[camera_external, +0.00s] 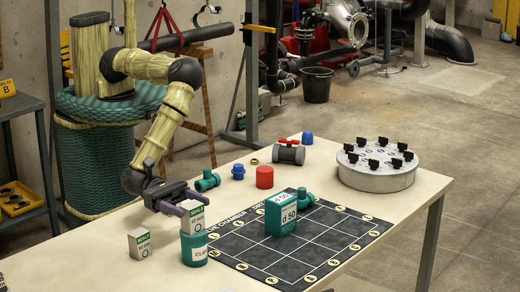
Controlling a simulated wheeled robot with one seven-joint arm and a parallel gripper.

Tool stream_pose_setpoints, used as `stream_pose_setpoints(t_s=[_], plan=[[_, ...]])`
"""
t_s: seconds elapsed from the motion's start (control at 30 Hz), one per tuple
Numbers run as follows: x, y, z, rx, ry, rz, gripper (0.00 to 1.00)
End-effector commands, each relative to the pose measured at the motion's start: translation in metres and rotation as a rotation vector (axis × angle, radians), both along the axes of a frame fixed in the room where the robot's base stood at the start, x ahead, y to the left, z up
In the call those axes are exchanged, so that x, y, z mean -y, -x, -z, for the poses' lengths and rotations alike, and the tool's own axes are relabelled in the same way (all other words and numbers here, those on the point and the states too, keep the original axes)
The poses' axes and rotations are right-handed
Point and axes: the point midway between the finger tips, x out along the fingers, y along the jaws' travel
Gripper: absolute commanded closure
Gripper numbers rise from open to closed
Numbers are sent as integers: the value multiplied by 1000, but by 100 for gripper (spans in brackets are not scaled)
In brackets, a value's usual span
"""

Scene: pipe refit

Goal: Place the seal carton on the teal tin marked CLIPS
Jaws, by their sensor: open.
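A small white and green carton (193,220) stands on top of the teal tin marked CLIPS (194,250), at the front left of the table. My gripper (190,207) is open, its purple fingers around the upper part of this carton. Whether the fingers touch it cannot be told. A second, similar white carton (139,244) with a green band stands on the table just left of the tin. The small print on both cartons is too small to read surely, so I cannot tell which is the seal carton.
A black gridded mat (335,238) lies right of the tin, with a teal and white "d 50" box (281,216) and a teal fitting (305,198) on it. A red cap (265,177), a valve (289,153) and a grey round turntable (376,177) stand behind.

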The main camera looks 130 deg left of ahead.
Motion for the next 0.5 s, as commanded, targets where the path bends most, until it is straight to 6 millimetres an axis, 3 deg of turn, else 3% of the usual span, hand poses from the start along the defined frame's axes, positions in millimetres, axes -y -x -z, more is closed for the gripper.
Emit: stream_pose_setpoints(t_s=[0.3,0.5], plan=[[0,55,3,-3,0,3,33],[0,81,2,-1,-1,1,33]])
